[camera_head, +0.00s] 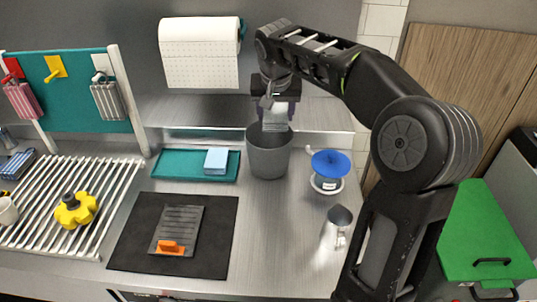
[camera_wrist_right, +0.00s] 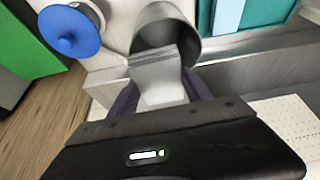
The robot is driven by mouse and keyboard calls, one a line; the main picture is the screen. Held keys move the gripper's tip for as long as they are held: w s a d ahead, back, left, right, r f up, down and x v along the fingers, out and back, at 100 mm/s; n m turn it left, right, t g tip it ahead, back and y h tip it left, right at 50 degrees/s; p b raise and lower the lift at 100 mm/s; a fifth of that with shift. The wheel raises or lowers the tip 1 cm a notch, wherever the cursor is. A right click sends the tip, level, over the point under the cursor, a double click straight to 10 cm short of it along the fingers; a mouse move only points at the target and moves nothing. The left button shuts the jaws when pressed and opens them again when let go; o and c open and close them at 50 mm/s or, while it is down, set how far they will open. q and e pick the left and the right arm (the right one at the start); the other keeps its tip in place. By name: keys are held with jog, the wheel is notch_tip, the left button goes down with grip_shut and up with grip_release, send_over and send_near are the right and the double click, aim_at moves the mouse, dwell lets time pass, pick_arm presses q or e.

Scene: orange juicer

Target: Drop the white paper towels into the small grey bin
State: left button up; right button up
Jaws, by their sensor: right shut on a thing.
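The small grey bin (camera_head: 268,163) stands on the steel counter at the back wall; its open mouth shows in the right wrist view (camera_wrist_right: 190,45). My right gripper (camera_head: 275,122) is directly above the bin, pointing down. It is shut on the white paper towels (camera_head: 275,112), whose lower end hangs at the bin's mouth. In the right wrist view the towels (camera_wrist_right: 162,92) sit between the two purple fingers and reach toward the opening. I cannot tell how far they are inside the rim. My left gripper is out of view.
A perforated white paper roll (camera_head: 200,60) hangs on the wall left of the arm. A teal tray (camera_head: 170,165) with a light blue block (camera_head: 216,160) is left of the bin. A blue-topped stand (camera_head: 330,163) and a metal jug (camera_head: 338,222) are to its right.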

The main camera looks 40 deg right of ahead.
jog(key=o, duration=1.2)
jog(key=shift+o, duration=0.2)
jog(key=shift+b+v, duration=0.4)
jog(key=shift+v, duration=3.55)
